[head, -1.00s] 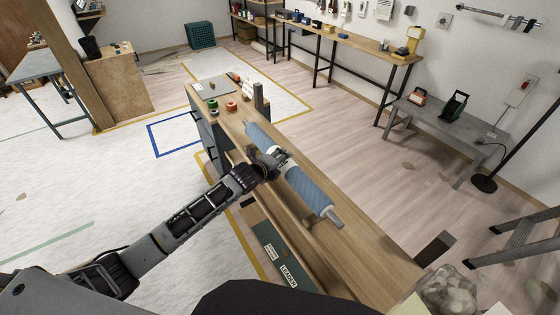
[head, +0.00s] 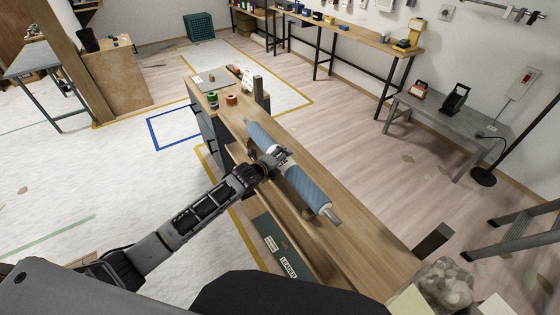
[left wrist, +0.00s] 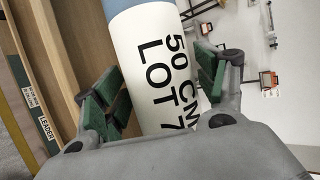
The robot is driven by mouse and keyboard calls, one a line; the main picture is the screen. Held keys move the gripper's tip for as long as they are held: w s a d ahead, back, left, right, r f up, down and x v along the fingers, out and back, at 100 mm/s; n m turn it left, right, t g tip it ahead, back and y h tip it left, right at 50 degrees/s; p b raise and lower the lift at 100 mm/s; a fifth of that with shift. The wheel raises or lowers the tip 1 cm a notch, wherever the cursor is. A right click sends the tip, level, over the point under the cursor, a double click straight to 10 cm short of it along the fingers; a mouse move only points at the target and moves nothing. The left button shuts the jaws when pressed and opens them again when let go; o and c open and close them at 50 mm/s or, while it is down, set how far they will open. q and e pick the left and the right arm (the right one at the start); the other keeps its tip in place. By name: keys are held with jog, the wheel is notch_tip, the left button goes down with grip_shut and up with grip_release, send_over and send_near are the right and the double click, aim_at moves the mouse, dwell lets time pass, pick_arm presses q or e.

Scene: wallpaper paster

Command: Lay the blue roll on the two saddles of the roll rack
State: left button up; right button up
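The blue roll (head: 306,187) has a white middle band and metal stubs at its ends. It appears slanted along the wooden bench in the head view; whether it touches the bench I cannot tell. My left gripper (head: 275,160) is across its middle. In the left wrist view, the green finger pads of my left gripper (left wrist: 165,95) close on both sides of the roll's white band (left wrist: 158,60), which carries black lettering. I cannot clearly identify the roll rack's two saddles. My right gripper is not in view.
The wooden bench (head: 375,245) has dark uprights near its far end (head: 258,86) and near end (head: 432,242). Small spools and a grey board (head: 211,82) sit at its far end. A grey low table (head: 445,125) and a ladder (head: 520,235) stand right. Floor lies clear between.

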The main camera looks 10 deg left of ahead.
pick_arm(q)
jog(key=shift+o, duration=0.4)
jog(key=shift+r, duration=0.1)
jog(key=v, duration=1.2)
dwell(0.5)
jog(key=shift+r, duration=0.1)
dwell(0.5)
jog(key=w+a+f+n+g+y, duration=0.15)
jog(key=a+f+n, duration=0.3)
jog(key=f, duration=0.65)
jog(key=s+a+f+n+g+y, duration=0.1)
jog(key=s+a+f+n, duration=0.25)
jog(key=f, duration=0.55)
jog(key=s+a+f+n+g+y, duration=0.1)
jog(key=s+a+f+n, duration=0.2)
jog(key=f, duration=0.6)
jog(key=s+a+f+n+g+y, duration=0.1)
jog(key=s+a+f+n, duration=0.15)
jog(key=s+f, duration=0.45)
jog(key=s+f+n+g, duration=0.4)
jog(key=s+f+n, duration=0.1)
jog(key=s+f, duration=1.25)
jog(key=s+d+f+n+g, duration=0.1)
jog(key=s+d+f, duration=0.1)
jog(key=s, duration=0.8)
jog(key=s+d+f+n+g, duration=0.1)
jog(key=s+f, duration=0.4)
jog(key=s, duration=0.5)
jog(key=shift+d+n, duration=0.75)
jog(key=shift+d, duration=0.2)
